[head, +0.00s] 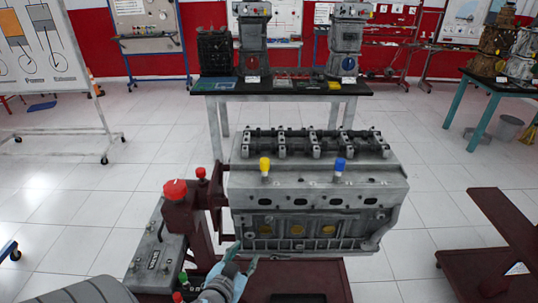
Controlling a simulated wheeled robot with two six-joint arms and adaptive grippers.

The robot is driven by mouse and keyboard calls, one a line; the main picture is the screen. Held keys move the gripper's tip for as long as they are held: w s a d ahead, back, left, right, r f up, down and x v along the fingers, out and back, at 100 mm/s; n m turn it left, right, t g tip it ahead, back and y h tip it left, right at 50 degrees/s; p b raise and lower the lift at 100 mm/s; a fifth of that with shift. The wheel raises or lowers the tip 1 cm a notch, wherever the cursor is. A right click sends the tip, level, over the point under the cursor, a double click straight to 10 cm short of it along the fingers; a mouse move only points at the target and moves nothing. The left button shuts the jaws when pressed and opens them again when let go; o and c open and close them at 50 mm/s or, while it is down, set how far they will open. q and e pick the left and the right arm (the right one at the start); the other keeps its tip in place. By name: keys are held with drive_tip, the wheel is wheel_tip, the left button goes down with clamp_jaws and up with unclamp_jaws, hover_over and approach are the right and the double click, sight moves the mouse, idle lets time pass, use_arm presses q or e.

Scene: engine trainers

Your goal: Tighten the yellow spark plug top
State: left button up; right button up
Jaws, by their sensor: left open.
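The yellow spark plug top (265,164) stands upright on the near upper edge of the grey engine block (310,192), left of its middle. A blue spark plug top (341,165) stands on the same edge to its right. My left gripper (246,254) is open and appears empty. It shows low in the picture, below the yellow top and in front of the engine's lower left part, well apart from the yellow top. My right gripper is not in view.
A dark red stand with a red knob (175,189) rises left of the engine, beside a grey box (157,255). A dark red base (318,277) lies below the engine. A table (283,88) with engine models stands behind.

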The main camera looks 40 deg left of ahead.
use_arm(q)
wheel_tip(320, 180, up, 22)
drive_tip(key=d+n+t+y+p, duration=0.1)
drive_tip(key=d+n+t+p, duration=0.1)
drive_tip(key=t, duration=0.2)
drive_tip(key=b, duration=0.7)
approach(263, 166)
drive_tip(key=w+a+f, duration=0.1)
drive_tip(key=w, duration=0.3)
drive_tip(key=shift+b+x, duration=0.7)
drive_tip(key=shift+x, duration=0.4)
drive_tip(key=x, duration=0.2)
drive_tip(key=p+x, duration=0.1)
drive_tip(key=shift+w+a+r, duration=0.25)
drive_tip(key=shift+w+r, duration=0.05)
drive_tip(key=shift+r, duration=0.1)
drive_tip(key=shift+w+a+r+p, duration=0.15)
drive_tip(key=shift+w+p, duration=0.2)
drive_tip(key=shift+w, duration=0.2)
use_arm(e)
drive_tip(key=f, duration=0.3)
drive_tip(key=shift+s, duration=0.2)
use_arm(q)
drive_tip(key=shift+c, duration=0.2)
clamp_jaws()
